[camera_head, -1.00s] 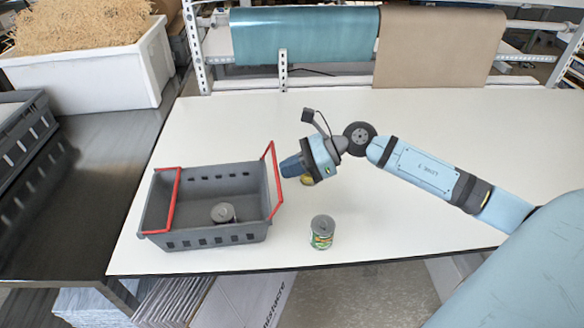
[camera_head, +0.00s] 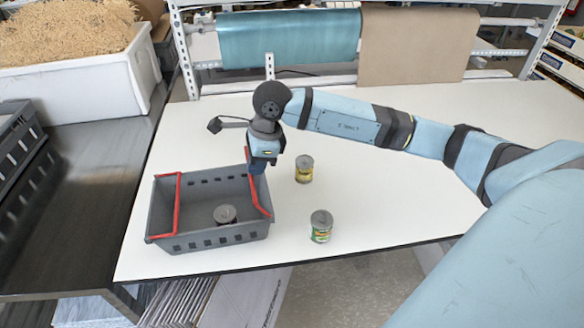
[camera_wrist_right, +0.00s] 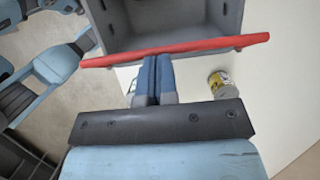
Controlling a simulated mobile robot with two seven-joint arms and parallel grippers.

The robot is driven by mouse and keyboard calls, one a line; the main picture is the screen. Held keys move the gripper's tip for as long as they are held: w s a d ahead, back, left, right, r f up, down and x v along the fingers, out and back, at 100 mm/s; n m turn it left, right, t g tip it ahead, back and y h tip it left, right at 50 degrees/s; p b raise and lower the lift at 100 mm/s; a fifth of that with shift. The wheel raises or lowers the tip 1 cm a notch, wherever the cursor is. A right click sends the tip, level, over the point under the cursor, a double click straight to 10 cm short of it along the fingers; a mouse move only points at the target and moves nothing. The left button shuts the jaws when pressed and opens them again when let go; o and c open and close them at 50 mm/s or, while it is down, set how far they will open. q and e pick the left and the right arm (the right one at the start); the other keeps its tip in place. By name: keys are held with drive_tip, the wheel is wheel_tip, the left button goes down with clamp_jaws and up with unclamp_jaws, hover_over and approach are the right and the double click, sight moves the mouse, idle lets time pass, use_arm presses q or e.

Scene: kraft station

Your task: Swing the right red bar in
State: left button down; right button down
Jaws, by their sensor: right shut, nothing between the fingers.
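The grey crate (camera_head: 213,238) stands on the white table, with a can (camera_head: 225,214) inside. Its right red bar (camera_head: 260,206) lies along the crate's right rim, partly hidden behind my right gripper. My right gripper (camera_head: 256,170) points down at the crate's right side, shut and empty. In the right wrist view its closed blue fingertips (camera_wrist_right: 157,62) are right at the red bar (camera_wrist_right: 190,47); I cannot tell whether they touch. My left gripper is not in view.
A can with a yellow label (camera_head: 304,170) and a can with a green label (camera_head: 321,227) stand on the table (camera_head: 400,190) right of the crate. A white bin (camera_head: 80,90) is at the back left. The table's right part is clear beneath my arm.

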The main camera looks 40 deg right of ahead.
drive_tip(key=shift+w+a+f+b, duration=0.3)
drive_tip(key=shift+a+f+b, duration=0.25)
drive_tip(key=shift+b, duration=0.35)
drive_tip(key=shift+r+p, duration=0.3)
drive_tip(key=shift+r, duration=0.8)
